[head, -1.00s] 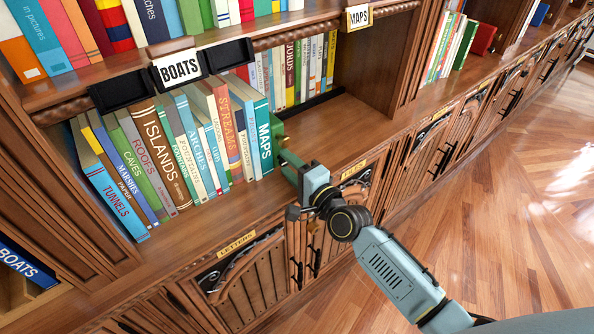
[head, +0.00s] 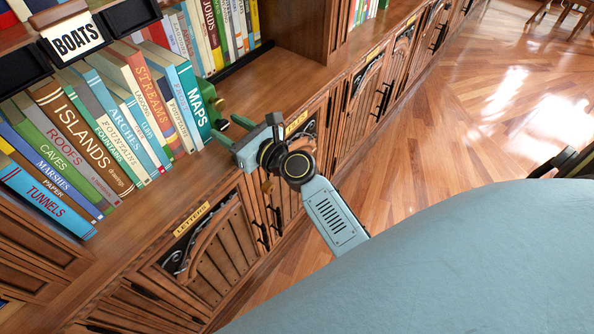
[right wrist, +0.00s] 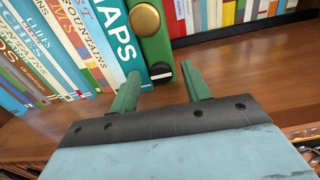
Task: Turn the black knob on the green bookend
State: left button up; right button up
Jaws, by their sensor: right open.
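The green bookend (right wrist: 153,42) stands upright against the MAPS book at the right end of the book row. It has a round brass disc (right wrist: 144,19) high on its face and the small black knob (right wrist: 161,71) low down, near the shelf. In the head view the bookend (head: 213,103) is partly visible and I cannot make out the black knob. My right gripper (right wrist: 160,74) is open, its green fingers on either side of the knob in the wrist picture; contact is not visible. In the head view it (head: 231,130) is just in front of the bookend. My left gripper is not in view.
The book row (head: 95,130) fills the shelf left of the bookend. Bare shelf board (head: 270,80) lies to its right, with more books (head: 225,35) behind. Cabinet doors (head: 215,250) are below the shelf edge. Open wooden floor (head: 450,100) is at the right.

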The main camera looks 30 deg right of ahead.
jog(key=v, duration=1.4)
jog(key=s+f+n+g+h, duration=0.1)
jog(key=f+n, duration=0.3)
jog(key=f, duration=0.5)
jog(key=s+f+n+g+h, duration=0.1)
jog(key=s+f+n+g, duration=0.2)
jog(key=f, duration=0.6)
jog(key=s+f+n+g, duration=0.2)
jog(key=f+n, duration=0.3)
jog(key=f, duration=0.4)
jog(key=shift+n+g+h, duration=0.3)
jog(key=shift+g+h, duration=0.1)
jog(key=shift+g, duration=0.2)
jog(key=shift+r, duration=0.1)
